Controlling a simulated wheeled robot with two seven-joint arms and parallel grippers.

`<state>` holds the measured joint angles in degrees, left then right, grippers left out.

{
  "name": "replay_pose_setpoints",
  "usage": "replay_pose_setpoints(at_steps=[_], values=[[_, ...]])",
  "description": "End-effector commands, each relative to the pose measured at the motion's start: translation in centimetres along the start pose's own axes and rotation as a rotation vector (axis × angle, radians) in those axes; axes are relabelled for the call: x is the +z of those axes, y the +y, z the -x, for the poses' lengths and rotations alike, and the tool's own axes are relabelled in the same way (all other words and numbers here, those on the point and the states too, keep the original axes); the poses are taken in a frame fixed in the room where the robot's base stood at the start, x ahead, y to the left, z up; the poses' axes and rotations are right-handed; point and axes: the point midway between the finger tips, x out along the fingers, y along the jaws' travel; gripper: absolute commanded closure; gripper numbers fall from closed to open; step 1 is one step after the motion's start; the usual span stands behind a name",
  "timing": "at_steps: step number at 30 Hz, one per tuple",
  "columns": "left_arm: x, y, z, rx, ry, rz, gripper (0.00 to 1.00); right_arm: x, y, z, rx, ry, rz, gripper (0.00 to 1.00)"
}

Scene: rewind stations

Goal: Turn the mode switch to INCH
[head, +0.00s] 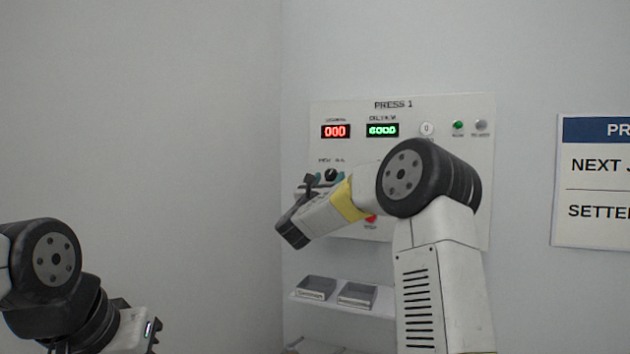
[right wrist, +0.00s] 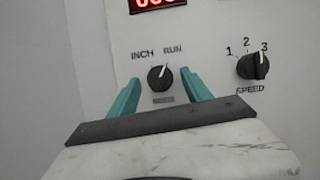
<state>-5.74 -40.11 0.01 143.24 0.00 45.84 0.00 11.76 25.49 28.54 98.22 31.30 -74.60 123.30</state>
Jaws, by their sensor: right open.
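The mode switch (right wrist: 160,78) is a round black knob on the white press panel, under the red display. In the right wrist view its white mark points up and right, toward RUN; INCH is printed at its upper left. My right gripper (right wrist: 162,84) is open, with one teal finger to each side of the knob. I cannot tell whether either finger touches it. In the head view the knob (head: 331,174) shows between the teal fingers, partly covered by my arm. Only part of my left arm shows at the lower left; its fingers are not seen.
A speed knob (right wrist: 254,66) pointing to 3 sits right of the mode switch. A red button (head: 371,218) is partly hidden by my right arm. A shelf (head: 378,311) with two grey trays is below the panel. A sign (head: 592,226) hangs at the right.

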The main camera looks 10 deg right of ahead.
Motion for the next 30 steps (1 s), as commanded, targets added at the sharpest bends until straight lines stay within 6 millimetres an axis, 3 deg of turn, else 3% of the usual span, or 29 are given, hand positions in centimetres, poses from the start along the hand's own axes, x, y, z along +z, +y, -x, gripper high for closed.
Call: replay_pose_setpoints(at_steps=[5,14,15,30], values=[[0.00,0.00,0.00,0.000,0.000,0.000,1.00,0.00,-0.01,-0.02,0.000,0.000,0.001,0.43],[0.00,0.00,0.00,0.000,0.000,0.000,1.00,0.01,-0.01,-0.01,0.000,0.000,0.001,0.98],[0.00,0.00,0.00,0.000,0.000,0.000,1.00,0.01,-0.01,0.00,0.000,0.000,0.001,1.00],[0.00,0.00,0.00,0.000,0.000,0.000,1.00,0.09,-0.21,0.01,0.056,-0.001,0.137,1.00]])
